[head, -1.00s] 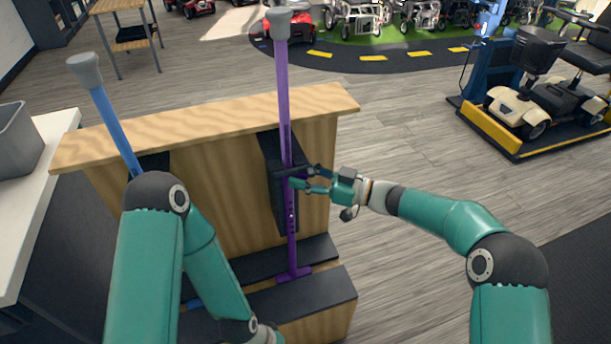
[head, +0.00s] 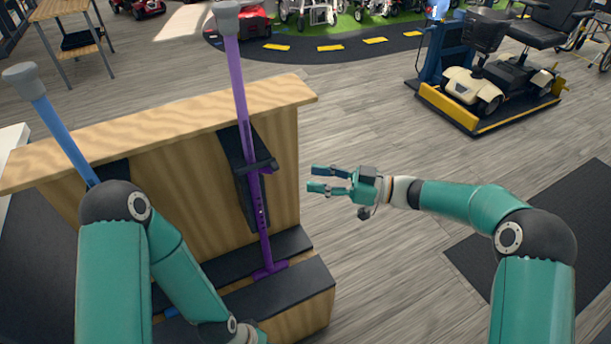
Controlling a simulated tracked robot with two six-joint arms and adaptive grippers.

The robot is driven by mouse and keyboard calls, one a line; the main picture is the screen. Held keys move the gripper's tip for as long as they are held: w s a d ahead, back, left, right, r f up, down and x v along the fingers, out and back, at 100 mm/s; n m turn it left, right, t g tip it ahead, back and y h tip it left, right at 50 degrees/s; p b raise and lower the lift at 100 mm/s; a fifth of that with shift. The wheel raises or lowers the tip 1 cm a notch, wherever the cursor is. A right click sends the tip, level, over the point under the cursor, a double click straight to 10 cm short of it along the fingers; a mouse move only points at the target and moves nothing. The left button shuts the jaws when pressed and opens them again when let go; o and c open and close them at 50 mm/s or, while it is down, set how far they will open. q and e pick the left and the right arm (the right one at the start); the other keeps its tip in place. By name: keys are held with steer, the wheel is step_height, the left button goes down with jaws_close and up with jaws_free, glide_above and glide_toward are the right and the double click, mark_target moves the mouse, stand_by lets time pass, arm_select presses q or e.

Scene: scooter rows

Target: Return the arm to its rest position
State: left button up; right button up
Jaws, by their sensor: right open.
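My right gripper (head: 318,179) is open and empty over the floor, to the right of the wooden stand. Its fingers point left toward a purple cane (head: 240,95) and are clear of it. The purple cane stands nearly upright in the stand, against a black holder (head: 232,150), with its foot on the black lower step. My left arm crosses the lower left of the head view, and its gripper is out of the picture.
A wooden stand (head: 190,185) fills the left middle. A blue crutch or cane (head: 62,125) leans at its left. A scooter (head: 485,75) stands on a yellow-edged platform (head: 450,108) at upper right. The floor between is clear.

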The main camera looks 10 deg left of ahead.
steer(key=shift+d, duration=0.1)
stand_by(0.4)
steer(key=s+d+f+m+t+h+p, duration=0.35)
steer(key=d+f+m+h, duration=0.2)
steer(key=f+m, duration=0.35)
steer(key=s+d+f+m+t+h+p, duration=0.2)
steer(key=s+d+f+m+t+h, duration=0.2)
steer(key=d+f+m, duration=0.35)
steer(key=s+d+f+m+g+h, duration=0.1)
steer(key=s+f+g, duration=0.3)
steer(key=s, duration=0.7)
steer(key=s+d+f+m+g+h, duration=0.1)
steer(key=s+f+g+h, duration=0.2)
steer(key=s, duration=0.7)
step_height(320, 180, down, 3)
steer(key=shift+s+d+r+g, duration=0.15)
steer(key=shift+s+d+g, duration=0.25)
steer(key=shift+g, duration=0.35)
steer(key=shift+m+h, duration=0.25)
